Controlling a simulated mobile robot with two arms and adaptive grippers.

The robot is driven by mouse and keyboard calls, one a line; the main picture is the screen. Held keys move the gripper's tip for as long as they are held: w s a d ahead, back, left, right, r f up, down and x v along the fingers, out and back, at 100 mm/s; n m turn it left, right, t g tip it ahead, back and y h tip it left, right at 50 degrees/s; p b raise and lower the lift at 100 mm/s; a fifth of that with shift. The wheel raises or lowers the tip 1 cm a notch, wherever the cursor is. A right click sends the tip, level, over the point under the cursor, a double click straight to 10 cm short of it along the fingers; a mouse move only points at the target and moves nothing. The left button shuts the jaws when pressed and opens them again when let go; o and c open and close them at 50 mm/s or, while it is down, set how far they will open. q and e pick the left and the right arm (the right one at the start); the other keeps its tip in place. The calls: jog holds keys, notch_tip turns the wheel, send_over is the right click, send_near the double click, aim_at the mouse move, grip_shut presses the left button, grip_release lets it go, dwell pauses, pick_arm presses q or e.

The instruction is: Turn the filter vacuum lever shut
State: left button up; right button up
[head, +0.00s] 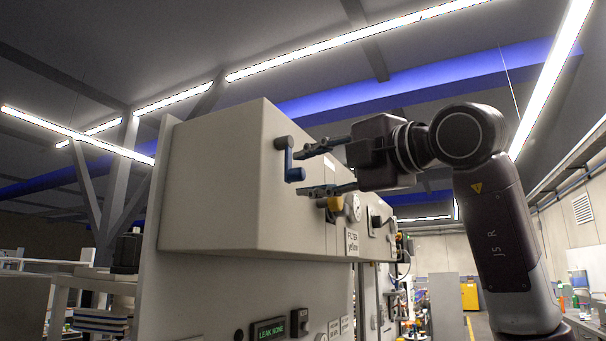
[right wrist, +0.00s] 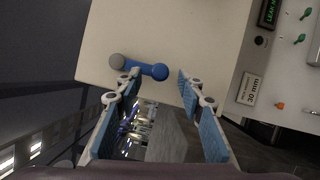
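A lever with a grey hub and a blue handle (head: 288,160) sits on the face of a beige box. In the right wrist view the lever (right wrist: 140,67) runs from its grey hub at left to a round blue end at right. My right gripper (head: 299,171) is open, with one finger above the other in the head view, close in front of the lever. In the right wrist view the blue end lies between the fingertips of the gripper (right wrist: 159,78); I cannot tell whether they touch it. My left gripper is not in view.
The beige box (head: 215,185) stands on a pale panel with a green "LEAK NONE" display (head: 268,329). A yellow part (head: 335,203), a gauge (head: 354,207) and a filter label (head: 352,242) are on the same face, near my lower finger.

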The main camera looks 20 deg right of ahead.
jog(key=v, duration=1)
jog(key=shift+f, duration=0.15)
